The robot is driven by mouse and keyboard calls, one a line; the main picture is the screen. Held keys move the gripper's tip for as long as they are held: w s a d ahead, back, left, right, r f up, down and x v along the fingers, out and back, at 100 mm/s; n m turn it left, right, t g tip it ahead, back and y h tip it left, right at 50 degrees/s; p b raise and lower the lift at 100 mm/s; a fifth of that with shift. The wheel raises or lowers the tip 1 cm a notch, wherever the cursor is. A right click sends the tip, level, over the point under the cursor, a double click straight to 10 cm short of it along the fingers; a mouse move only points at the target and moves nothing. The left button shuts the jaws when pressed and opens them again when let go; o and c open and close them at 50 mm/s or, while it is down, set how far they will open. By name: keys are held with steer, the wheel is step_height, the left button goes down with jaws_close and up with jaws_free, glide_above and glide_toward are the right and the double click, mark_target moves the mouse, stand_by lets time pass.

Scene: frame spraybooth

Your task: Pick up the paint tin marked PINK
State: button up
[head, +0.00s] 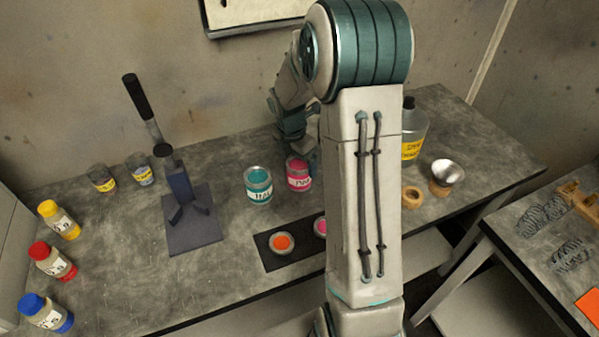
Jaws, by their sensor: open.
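The pink paint tin (299,177) stands upright on the grey workbench, with a white label that is partly readable. A teal tin (258,188) stands just to its left, also labelled. My gripper (293,133) is at the end of my arm, above and behind the pink tin in the picture. It is open and appears apart from the tin. Its fingertips are small, dark and partly hidden by my arm, so the exact gap to the tin is unclear. My arm covers the area right of the pink tin.
A dark mat (268,261) in front holds an orange pot (281,243) and a pink pot (320,227), partly hidden. A dark press-like stand (190,225) is left. Several colored bottles line the left edge.

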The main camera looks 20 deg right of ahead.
mark_target(299, 163)
steer(key=shift+w+d+f+p, duration=0.1)
steer(key=shift+d+f, duration=0.05)
steer(key=shift+f, duration=0.5)
steer(key=shift+w+d+f+p, duration=0.15)
steer(key=shift+d+f, duration=0.05)
steer(key=shift+f, duration=0.4)
steer(key=shift+w+d+f+p, duration=0.1)
steer(key=shift+d+f, duration=0.05)
steer(key=shift+f, duration=0.5)
steer(key=c, duration=1.1)
steer(key=shift+c, duration=1.1)
steer(key=shift+r, duration=0.15)
